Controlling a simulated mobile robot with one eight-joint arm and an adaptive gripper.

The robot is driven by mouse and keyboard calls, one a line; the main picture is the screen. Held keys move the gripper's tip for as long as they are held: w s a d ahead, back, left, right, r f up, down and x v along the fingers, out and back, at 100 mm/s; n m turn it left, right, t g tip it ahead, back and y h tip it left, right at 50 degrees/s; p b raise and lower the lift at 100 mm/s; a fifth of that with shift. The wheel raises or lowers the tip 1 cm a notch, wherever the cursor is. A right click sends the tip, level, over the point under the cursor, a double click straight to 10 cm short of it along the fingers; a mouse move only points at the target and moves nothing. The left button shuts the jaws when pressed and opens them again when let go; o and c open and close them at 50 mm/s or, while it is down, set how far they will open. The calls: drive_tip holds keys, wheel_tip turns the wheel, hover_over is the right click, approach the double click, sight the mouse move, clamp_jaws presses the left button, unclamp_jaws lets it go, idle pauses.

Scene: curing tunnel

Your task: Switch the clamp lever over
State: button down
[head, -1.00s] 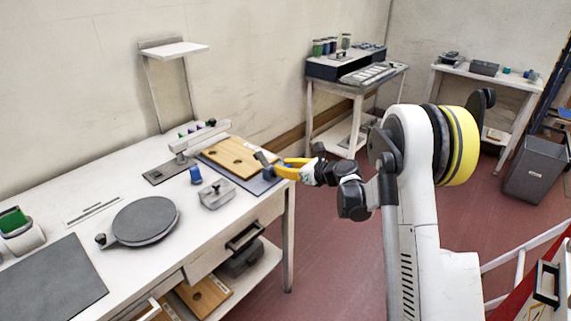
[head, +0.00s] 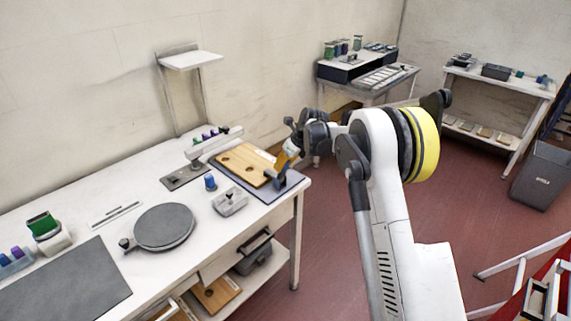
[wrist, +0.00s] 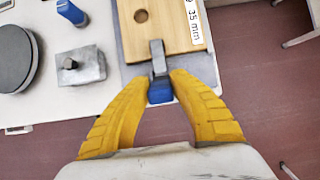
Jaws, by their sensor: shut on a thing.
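The clamp lever (wrist: 157,58) is a grey bar with a blue end (wrist: 160,93), at the near edge of a wooden board (wrist: 175,28) with round holes and a "35 mm" label. In the head view the clamp (head: 274,180) is at the right end of the board (head: 243,163), partly covered by my gripper (head: 287,162). In the wrist view the yellow fingers of my gripper (wrist: 160,84) close in on both sides of the lever's blue end. My gripper is shut on the lever; the exact finger contact is hard to see.
A small grey metal block with a knob (head: 230,202), a blue piece (head: 210,182) and a round grey plate (head: 164,227) stand left of the board on the white workbench (head: 150,190). A long pale bar (head: 215,142) stands behind. Red floor lies beyond the bench's right edge.

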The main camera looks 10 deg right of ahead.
drive_tip(key=shift+a, duration=0.1)
idle(0.5)
drive_tip(key=c, duration=1.1)
unclamp_jaws()
drive_tip(key=shift+w, duration=0.15)
drive_tip(key=shift+c, duration=0.2)
drive_tip(key=v, duration=1.2)
drive_tip(key=shift+a+r, duration=0.1)
